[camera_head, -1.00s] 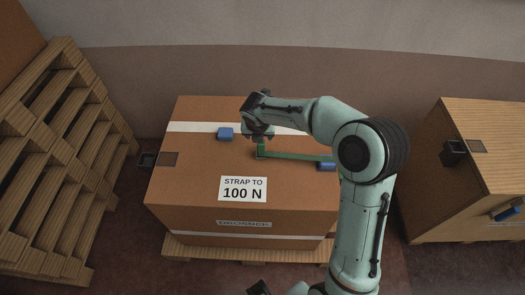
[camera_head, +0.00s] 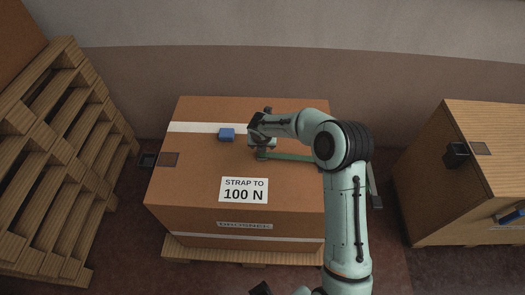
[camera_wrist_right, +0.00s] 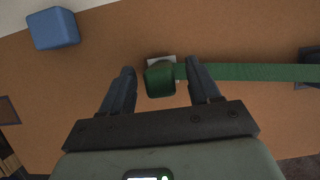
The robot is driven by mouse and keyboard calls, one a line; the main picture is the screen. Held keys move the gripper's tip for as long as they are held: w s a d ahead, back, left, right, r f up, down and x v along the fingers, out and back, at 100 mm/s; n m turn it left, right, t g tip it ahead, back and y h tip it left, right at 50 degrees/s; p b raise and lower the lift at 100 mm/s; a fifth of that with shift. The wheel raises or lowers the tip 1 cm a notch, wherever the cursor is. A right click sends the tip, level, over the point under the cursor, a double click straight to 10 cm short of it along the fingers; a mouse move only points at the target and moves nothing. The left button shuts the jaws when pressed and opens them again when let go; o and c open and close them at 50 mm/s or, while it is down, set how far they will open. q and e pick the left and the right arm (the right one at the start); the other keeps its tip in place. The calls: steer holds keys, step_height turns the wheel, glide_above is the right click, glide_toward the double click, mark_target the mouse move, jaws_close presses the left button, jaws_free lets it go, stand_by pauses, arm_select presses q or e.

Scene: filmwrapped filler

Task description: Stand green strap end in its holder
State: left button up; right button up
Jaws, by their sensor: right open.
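The green strap (camera_head: 290,157) lies across the top of the cardboard box (camera_head: 200,185), partly hidden by my right arm. In the right wrist view its thick green end (camera_wrist_right: 160,80) sits between the fingers of my right gripper (camera_wrist_right: 158,80), beside a small pale plate (camera_wrist_right: 161,60). The right gripper is open around the end, with a gap visible on the left. In the head view this gripper (camera_head: 261,156) is low over the box. A dark part, possibly my left gripper (camera_head: 260,288), shows at the bottom edge; its jaws cannot be made out. I cannot identify the holder for certain.
A blue block (camera_head: 227,134) sits on the box top and also shows in the right wrist view (camera_wrist_right: 53,28). A small dark bracket (camera_head: 147,160) is at the box's left. A wooden crate (camera_head: 480,130) with a black fitting (camera_head: 456,153) stands right; pallets (camera_head: 65,170) stand left.

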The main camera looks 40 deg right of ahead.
steer(key=shift+f, duration=0.1)
jaws_close()
arm_select(q)
steer(key=r+p, duration=0.1)
steer(key=w+r+p, duration=0.2)
steer(key=r, duration=0.1)
steer(key=shift+r+p, duration=0.1)
steer(key=shift+p, duration=0.2)
arm_select(e)
step_height(320, 180, up, 20)
